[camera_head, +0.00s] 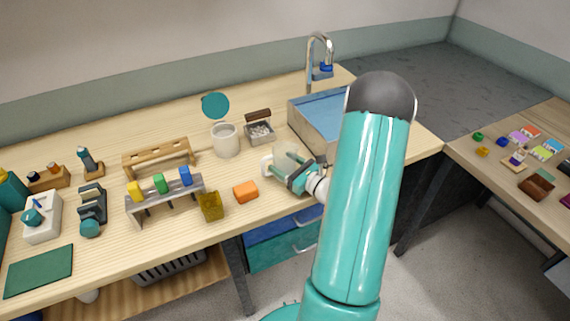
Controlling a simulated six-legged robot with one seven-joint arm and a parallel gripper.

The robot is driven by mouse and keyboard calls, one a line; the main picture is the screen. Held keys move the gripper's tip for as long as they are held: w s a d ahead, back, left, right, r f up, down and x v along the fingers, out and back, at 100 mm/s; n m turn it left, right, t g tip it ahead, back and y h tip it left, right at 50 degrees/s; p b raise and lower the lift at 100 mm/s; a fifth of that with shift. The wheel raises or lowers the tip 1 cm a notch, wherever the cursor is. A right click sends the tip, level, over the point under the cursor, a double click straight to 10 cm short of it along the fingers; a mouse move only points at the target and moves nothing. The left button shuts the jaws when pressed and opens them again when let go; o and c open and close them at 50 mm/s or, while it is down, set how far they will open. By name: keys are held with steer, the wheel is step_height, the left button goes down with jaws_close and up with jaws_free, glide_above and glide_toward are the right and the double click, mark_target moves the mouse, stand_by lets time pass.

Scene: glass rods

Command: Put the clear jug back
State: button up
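A faint, see-through shape that looks like the clear jug (285,153) is at the front right of the wooden bench, left of the sink. A pale handle-like loop (267,166) shows at its left side. My teal gripper (293,174) is right at the jug, low over the bench, and overlaps it in the picture. I cannot tell whether the fingers are closed on it or only beside it. The jug's lower part is hidden behind the gripper.
The sink (318,120) with its tap is behind the gripper. A grey rack (165,199) holds coloured pieces. The bench's front edge is close to my gripper.

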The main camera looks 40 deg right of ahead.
steer(key=shift+f, duration=0.15)
steer(key=o, duration=1.1)
steer(key=shift+s+r, duration=0.1)
steer(key=shift+r, duration=0.1)
steer(key=s, duration=0.8)
steer(key=s+d, duration=0.1)
steer(key=s, duration=0.2)
steer(key=shift+s+d, duration=0.1)
steer(key=shift+s, duration=0.3)
